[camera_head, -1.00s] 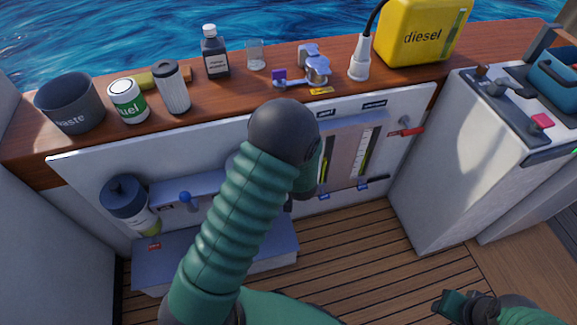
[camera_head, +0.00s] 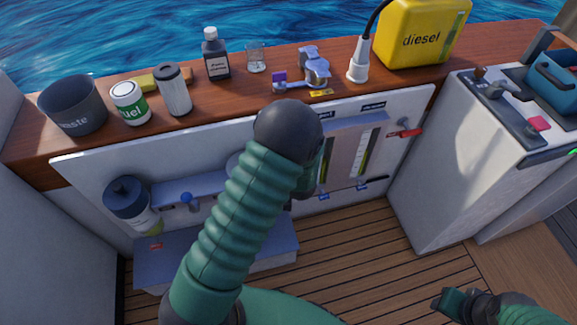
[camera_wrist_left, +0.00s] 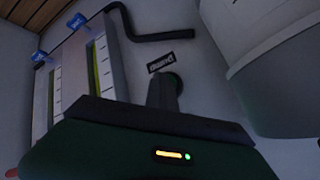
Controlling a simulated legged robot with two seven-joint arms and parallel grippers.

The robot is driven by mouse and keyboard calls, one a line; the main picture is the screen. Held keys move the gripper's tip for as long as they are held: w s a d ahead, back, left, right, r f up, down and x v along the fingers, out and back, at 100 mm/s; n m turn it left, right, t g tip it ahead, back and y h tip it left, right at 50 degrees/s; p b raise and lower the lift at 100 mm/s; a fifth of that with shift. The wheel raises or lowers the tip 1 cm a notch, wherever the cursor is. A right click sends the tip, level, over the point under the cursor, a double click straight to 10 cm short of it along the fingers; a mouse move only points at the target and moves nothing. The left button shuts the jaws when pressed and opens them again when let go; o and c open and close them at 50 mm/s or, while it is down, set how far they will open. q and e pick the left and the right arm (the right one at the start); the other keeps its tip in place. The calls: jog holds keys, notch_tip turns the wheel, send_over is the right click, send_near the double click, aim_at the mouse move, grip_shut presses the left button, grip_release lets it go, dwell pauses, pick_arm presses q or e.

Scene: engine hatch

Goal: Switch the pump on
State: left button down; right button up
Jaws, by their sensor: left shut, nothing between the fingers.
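The pump is not clearly identifiable. In the left wrist view, a small dark label (camera_wrist_left: 171,64), upside down and hard to read, is on the white panel. In the head view my own left arm hides that gripper and part of the panel (camera_head: 230,140). My right gripper (camera_head: 462,302) is low at the right, away from the panel; its fingers are unclear.
Sight gauges (camera_head: 362,152) with blue valves and a red-handled valve (camera_head: 405,133) are right of my arm. A filter bowl (camera_head: 128,200) is at left. The wooden ledge (camera_head: 215,100) holds several containers and a yellow diesel can (camera_head: 420,35). A pale cylinder (camera_wrist_left: 270,40) hangs close in the wrist view.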

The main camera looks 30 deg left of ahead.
pick_arm(q)
jog(key=s+d+p, duration=0.2)
jog(key=s+d, duration=0.2)
jog(key=shift+d, duration=0.3)
jog(key=shift+d, duration=0.1)
